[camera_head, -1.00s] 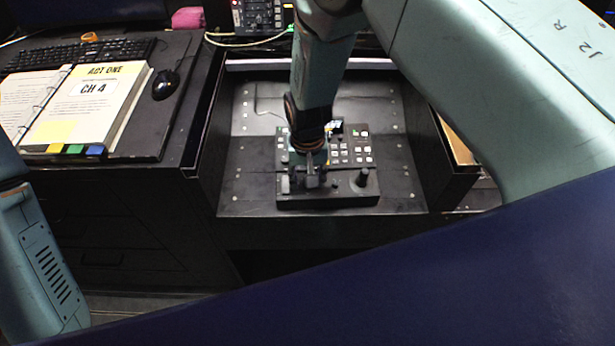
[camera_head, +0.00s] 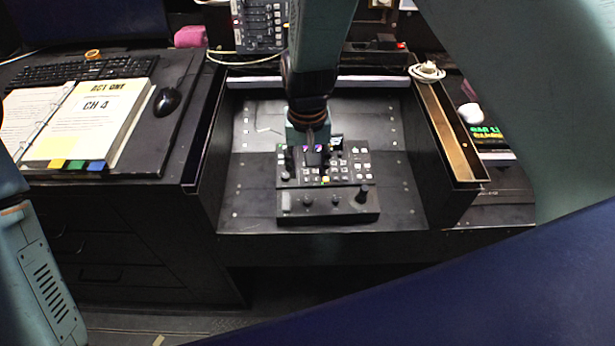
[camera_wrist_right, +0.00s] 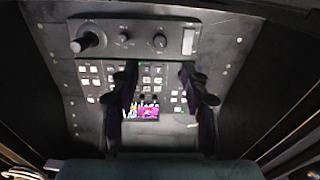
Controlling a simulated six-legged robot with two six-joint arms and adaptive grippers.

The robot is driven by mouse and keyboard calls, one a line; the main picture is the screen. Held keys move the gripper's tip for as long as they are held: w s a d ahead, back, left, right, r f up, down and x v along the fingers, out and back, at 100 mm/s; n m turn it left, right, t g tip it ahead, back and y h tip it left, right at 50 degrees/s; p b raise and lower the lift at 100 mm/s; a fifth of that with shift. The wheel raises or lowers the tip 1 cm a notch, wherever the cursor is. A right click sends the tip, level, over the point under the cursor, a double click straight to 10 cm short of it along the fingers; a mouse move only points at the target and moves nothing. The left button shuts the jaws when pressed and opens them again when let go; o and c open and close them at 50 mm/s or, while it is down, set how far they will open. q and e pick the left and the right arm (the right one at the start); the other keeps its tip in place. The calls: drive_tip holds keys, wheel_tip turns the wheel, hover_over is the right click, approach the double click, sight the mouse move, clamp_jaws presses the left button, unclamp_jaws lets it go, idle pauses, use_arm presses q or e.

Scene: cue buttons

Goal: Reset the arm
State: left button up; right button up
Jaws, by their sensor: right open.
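My right arm comes down from the top of the head view. Its gripper (camera_head: 308,158) is above the upper part of the black control panel (camera_head: 328,208), in front of the small screen. In the right wrist view the two dark fingers (camera_wrist_right: 160,95) stand apart with nothing between them. Beyond them lie the panel's lit square buttons (camera_wrist_right: 152,78), a bright coloured screen (camera_wrist_right: 141,112) and a row of knobs with a joystick (camera_wrist_right: 92,41). I cannot tell whether the fingers touch the panel. My left arm shows at the left edge of the head view; its gripper is out of frame.
The panel sits in a recessed black desk bay (camera_head: 400,200). On the left are an open script binder (camera_head: 105,115), a mouse (camera_head: 167,101) and a keyboard (camera_head: 80,68). An audio mixer (camera_head: 260,25) stands behind. A white cable (camera_head: 427,71) lies on the right ledge.

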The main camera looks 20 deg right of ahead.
drive_tip(key=shift+r, duration=0.45)
drive_tip(key=s+d+f+n+t+b, duration=0.1)
drive_tip(key=s+d+f, duration=0.1)
drive_tip(key=f, duration=0.1)
drive_tip(key=s+d+f+t, duration=0.1)
drive_tip(key=s+d+f, duration=0.2)
drive_tip(key=f, duration=0.1)
drive_tip(key=s+d+f+n+t+b, duration=0.1)
drive_tip(key=s+d+f, duration=0.1)
drive_tip(key=f, duration=0.2)
drive_tip(key=shift+s+d+n+h+b, duration=0.25)
drive_tip(key=shift+s+n+h+b, duration=0.05)
drive_tip(key=shift+h+b, duration=0.1)
drive_tip(key=s+f+g+b, duration=0.1)
drive_tip(key=s+f, duration=0.2)
drive_tip(key=s, duration=0.4)
drive_tip(key=s+d+f+g+b, duration=0.1)
drive_tip(key=s+f, duration=0.3)
drive_tip(key=s, duration=0.4)
drive_tip(key=s+f+g+y+b, duration=0.1)
drive_tip(key=s+f+b, duration=0.1)
drive_tip(key=s, duration=0.5)
drive_tip(key=shift+s+d+f, duration=0.15)
drive_tip(key=shift+s+f, duration=0.1)
drive_tip(key=shift+f, duration=0.45)
